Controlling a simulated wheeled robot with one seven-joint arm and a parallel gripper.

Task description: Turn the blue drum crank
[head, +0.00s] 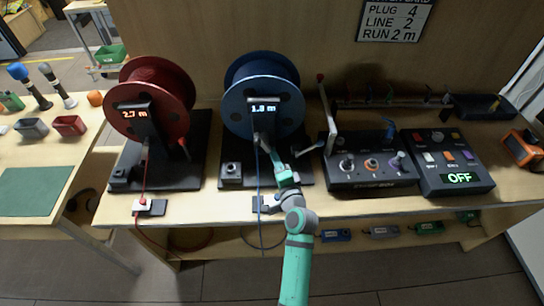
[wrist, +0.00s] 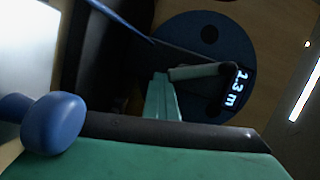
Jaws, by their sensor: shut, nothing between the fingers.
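The blue drum (head: 262,95) stands on a black base on the bench, with a blue cable hanging down its front. Its lit display (head: 263,107) reads 1.3 m in the wrist view (wrist: 236,88). My gripper (head: 273,150) is low in front of the drum, and its teal finger part shows in the wrist view (wrist: 163,98). It looks shut and empty. A rounded blue knob (wrist: 55,125) is close to the camera in the wrist view. I cannot tell if it is the crank's handle. The crank is not clear in the head view, and contact cannot be told.
A red drum (head: 150,95) stands to the left, its display reading 2.7 m. To the right are a box of levers (head: 370,170) and a black panel reading OFF (head: 450,165).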

